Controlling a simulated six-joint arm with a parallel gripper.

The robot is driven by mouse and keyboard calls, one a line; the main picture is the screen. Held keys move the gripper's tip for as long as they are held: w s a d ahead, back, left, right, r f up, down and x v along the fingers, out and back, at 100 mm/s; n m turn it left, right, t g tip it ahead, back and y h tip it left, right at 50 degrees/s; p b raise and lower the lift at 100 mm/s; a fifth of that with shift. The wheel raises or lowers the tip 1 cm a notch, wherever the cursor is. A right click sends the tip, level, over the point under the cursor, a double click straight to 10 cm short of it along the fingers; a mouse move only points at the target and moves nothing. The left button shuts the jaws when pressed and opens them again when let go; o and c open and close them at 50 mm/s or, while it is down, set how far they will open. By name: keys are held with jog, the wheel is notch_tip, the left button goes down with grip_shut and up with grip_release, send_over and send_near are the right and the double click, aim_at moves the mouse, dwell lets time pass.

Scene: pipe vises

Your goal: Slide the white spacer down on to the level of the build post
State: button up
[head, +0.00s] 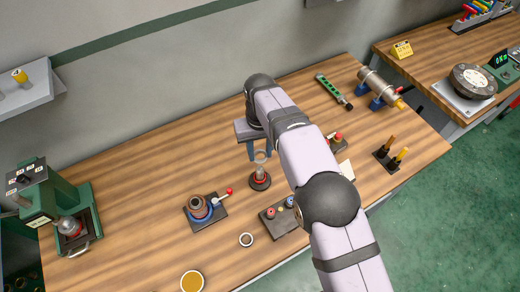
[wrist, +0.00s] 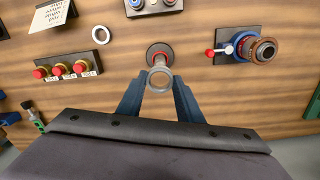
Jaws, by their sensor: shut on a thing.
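The build post (head: 260,174) stands upright on a dark round base, with a red ring low on it. It also shows in the wrist view (wrist: 158,60). My gripper (head: 261,157) is shut on a pale grey-white ring, which I take as the white spacer (wrist: 160,88). In the wrist view the blue fingers (wrist: 159,85) grip it from both sides. The spacer is at the post's upper end, clear of the red ring and base. I cannot tell whether it is around the post tip or just above it.
A vise with a red-knobbed handle (head: 205,208) stands to the left of the post. A block with knobs (head: 281,215) is near the front edge. A loose ring (head: 246,240) lies in front, and another white ring (wrist: 100,34) shows in the wrist view.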

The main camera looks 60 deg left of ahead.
aim_at(260, 169)
jog(key=shift+f+b, duration=1.7)
jog(key=shift+f, duration=1.15)
jog(key=shift+f+b, duration=2.15)
jog(key=shift+f, duration=1.25)
jog(key=o, duration=1.1)
jog(key=shift+r+b, duration=1.4)
jog(key=shift+r, duration=2.35)
